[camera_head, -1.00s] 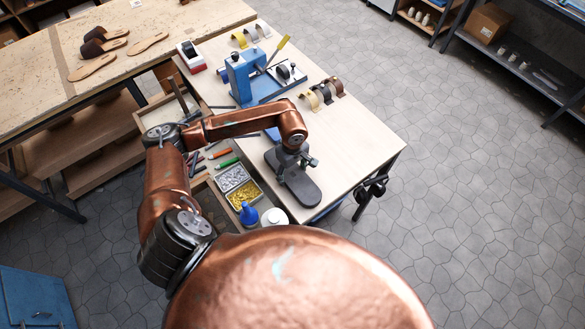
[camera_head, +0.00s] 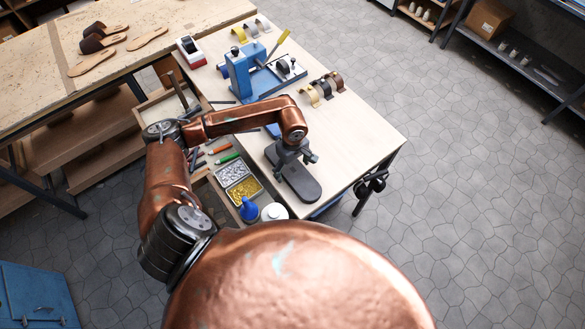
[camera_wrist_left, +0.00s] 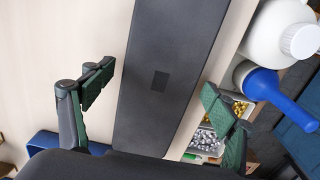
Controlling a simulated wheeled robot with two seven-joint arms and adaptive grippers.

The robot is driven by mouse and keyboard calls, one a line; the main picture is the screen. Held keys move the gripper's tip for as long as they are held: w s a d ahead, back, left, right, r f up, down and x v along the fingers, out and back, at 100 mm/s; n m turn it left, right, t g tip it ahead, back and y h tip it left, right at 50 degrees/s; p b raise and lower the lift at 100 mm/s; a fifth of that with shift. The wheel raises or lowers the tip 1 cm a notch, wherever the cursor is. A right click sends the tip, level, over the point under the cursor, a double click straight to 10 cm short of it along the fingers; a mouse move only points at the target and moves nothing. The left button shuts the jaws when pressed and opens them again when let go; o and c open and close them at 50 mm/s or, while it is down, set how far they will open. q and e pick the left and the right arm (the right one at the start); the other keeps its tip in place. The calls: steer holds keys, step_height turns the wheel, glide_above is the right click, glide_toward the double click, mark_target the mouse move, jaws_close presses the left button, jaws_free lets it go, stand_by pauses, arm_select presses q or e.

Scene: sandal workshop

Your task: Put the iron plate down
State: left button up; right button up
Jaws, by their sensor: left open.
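The iron plate (camera_head: 301,185) is a dark, long, flat piece with a rounded end. It lies on the light tabletop near the table's front edge. In the left wrist view the iron plate (camera_wrist_left: 172,65) runs between the spread fingers. My left gripper (camera_head: 295,153) is over the plate's far part and hides some of it. In the left wrist view my left gripper (camera_wrist_left: 155,100) is open, with a green-padded finger on each side of the plate and visible gaps between. My right gripper is in neither view.
A blue press (camera_head: 240,75) stands farther back on the table (camera_head: 372,132). Strap pieces (camera_head: 322,90) lie to the right. A blue bottle (camera_head: 249,210), a white bottle (camera_head: 275,212) and bins of silver (camera_head: 231,173) and yellow (camera_head: 244,190) fittings sit at the left edge.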

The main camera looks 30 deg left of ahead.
mark_target(293, 169)
arm_select(q)
steer(key=shift+r, duration=0.2)
step_height(293, 169, up, 12)
steer(key=b, duration=0.2)
steer(key=shift+f, duration=0.1)
stand_by(0.4)
